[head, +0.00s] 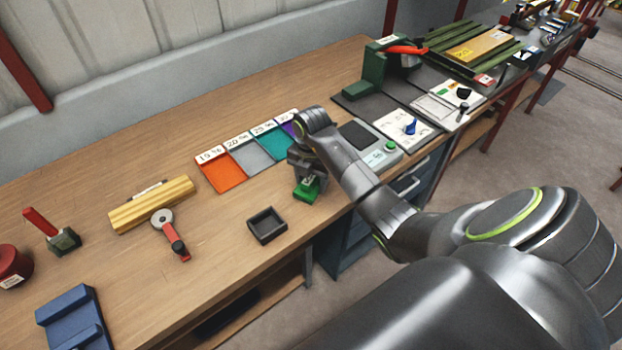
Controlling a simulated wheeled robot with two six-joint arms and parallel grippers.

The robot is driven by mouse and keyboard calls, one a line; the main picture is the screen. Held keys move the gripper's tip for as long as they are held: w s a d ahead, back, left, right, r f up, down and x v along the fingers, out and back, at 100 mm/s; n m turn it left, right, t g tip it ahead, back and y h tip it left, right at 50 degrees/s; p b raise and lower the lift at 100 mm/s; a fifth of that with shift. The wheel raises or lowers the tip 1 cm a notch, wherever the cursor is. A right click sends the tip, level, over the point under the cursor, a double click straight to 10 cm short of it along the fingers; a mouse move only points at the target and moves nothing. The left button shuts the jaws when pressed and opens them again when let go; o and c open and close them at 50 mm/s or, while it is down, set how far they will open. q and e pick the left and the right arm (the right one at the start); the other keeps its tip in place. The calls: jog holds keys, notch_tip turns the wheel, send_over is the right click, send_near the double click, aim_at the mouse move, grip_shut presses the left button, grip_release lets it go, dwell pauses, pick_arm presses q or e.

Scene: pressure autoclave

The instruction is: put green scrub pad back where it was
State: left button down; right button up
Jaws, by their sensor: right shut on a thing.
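The green scrub pad (306,192) is a small green block low over the wooden bench near its front edge. My right gripper (308,179) points down from above and is shut on the pad. I cannot tell whether the pad touches the bench. The arm and gripper hide part of the pad and the bench behind it. A small dark square tray (267,226) sits to the left of the pad, apart from it, and looks empty. My left gripper is not in view.
Labelled coloured trays, including an orange one (221,174), lie behind the gripper. A scale (368,149) stands to the right. A yellow block (152,204), a red-handled tool (170,236) and a blue holder (72,321) lie left. Bare wood surrounds the dark tray.

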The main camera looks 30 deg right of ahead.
aim_at(311, 177)
jog(key=shift+f, duration=0.25)
jog(key=o, duration=1)
jog(key=shift+r, duration=0.1)
jog(key=shift+c, duration=0.2)
jog(key=shift+r, duration=0.1)
notch_tip(311, 177, up, 6)
jog(key=shift+f, duration=0.15)
notch_tip(311, 177, up, 5)
jog(key=p, duration=0.5)
jog(key=shift+r+p, duration=0.7)
jog(key=shift+p, duration=0.3)
